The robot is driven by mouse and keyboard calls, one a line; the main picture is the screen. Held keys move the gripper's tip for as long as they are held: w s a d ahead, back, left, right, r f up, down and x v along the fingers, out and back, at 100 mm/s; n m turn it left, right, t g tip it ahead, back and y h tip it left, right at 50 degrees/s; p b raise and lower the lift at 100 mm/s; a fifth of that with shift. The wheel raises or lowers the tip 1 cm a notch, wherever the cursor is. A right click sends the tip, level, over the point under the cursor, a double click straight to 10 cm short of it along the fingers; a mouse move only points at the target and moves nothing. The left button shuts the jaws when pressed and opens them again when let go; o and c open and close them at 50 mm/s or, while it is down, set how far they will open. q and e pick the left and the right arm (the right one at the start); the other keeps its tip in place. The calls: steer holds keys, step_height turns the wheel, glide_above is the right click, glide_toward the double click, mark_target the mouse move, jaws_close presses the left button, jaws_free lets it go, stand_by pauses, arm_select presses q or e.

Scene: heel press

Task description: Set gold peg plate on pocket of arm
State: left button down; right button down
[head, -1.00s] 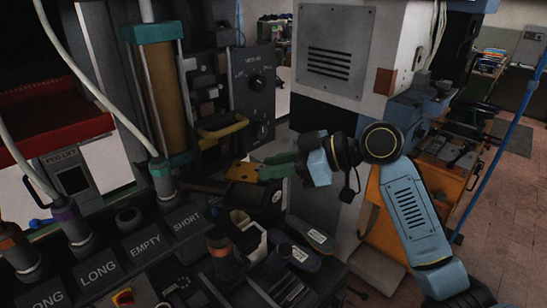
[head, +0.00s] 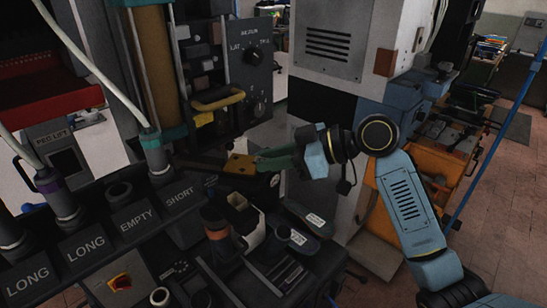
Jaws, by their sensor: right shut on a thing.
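My right gripper (head: 268,161) comes in from the right in the head view. Its green fingers are shut on the gold peg plate (head: 239,164), a small yellow plate with dark holes. The plate is held beside the dark machine, above a black block (head: 250,185). The arm and its pocket cannot be made out clearly; a dark bar (head: 203,160) reaches toward the plate from the left, and I cannot tell whether they touch. My left gripper is not in view.
A control panel (head: 250,60) with knobs and a yellow handle (head: 217,101) stand behind the plate. Slots labelled LONG, EMPTY and SHORT (head: 179,192) line the left front. A white cup-like holder (head: 246,217) and dark shoe-like parts (head: 308,217) lie below the gripper.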

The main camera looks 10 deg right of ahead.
steer(key=shift+f, duration=0.3)
steer(key=c, duration=1.1)
jaws_free()
steer(key=b+v, duration=0.3)
steer(key=v, duration=1)
steer(key=shift+d+r, duration=0.1)
steer(key=shift+d, duration=0.05)
